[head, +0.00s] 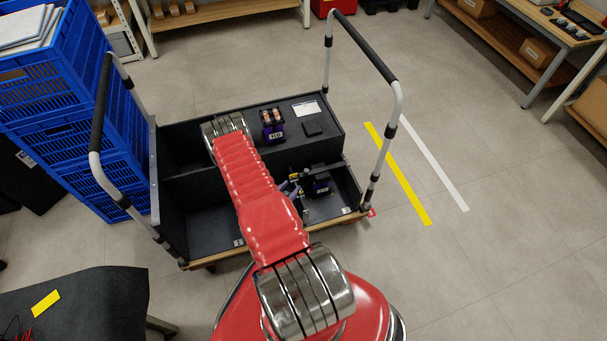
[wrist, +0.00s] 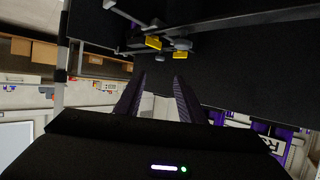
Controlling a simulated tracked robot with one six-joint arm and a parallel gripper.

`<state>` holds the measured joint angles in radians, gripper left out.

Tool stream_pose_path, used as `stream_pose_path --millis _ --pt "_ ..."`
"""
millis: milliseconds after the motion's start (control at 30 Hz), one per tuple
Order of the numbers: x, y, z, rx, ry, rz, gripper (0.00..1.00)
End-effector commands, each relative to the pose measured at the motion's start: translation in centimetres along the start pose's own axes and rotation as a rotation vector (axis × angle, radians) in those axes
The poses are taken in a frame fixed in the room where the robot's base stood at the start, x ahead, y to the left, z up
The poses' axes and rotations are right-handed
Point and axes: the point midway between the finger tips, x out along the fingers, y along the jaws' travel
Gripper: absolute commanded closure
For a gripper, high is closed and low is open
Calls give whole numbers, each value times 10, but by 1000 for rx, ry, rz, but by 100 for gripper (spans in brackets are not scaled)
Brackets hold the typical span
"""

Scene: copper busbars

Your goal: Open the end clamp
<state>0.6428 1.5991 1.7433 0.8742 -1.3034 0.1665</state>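The clamp is not clearly identifiable. In the wrist view, a grey bar assembly has a yellow-marked piece (wrist: 152,42) and a second small yellow piece (wrist: 180,55) against a dark panel. My gripper (wrist: 159,79) is open, its two dark ridged fingers apart with nothing visible between them. The yellow pieces lie just beyond the fingertips in the picture; the distance is unclear. In the head view, small grey parts with a yellow piece (head: 294,177) show beside my red arm in the cart's front compartment. The arm hides part of that area, and I cannot make out the gripper there.
A dark cart (head: 180,213) with tall handles at both ends holds a purple-labelled device (head: 272,131) on its rear deck and a dark purple-marked unit (head: 321,184) in front. Blue crates (head: 60,110) stand left. Floor right of the cart is clear.

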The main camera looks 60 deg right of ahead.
Motion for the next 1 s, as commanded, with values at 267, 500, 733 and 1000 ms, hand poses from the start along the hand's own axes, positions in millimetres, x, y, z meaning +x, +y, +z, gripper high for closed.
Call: stream_pose_path --millis 267,500,733,1000 --pt "30 2 0 3 1 4 64" --pt "67 1 0 3 0 3 64" --pt "101 1 0 2 0 3 64" --pt "130 1 0 1 0 1 64"
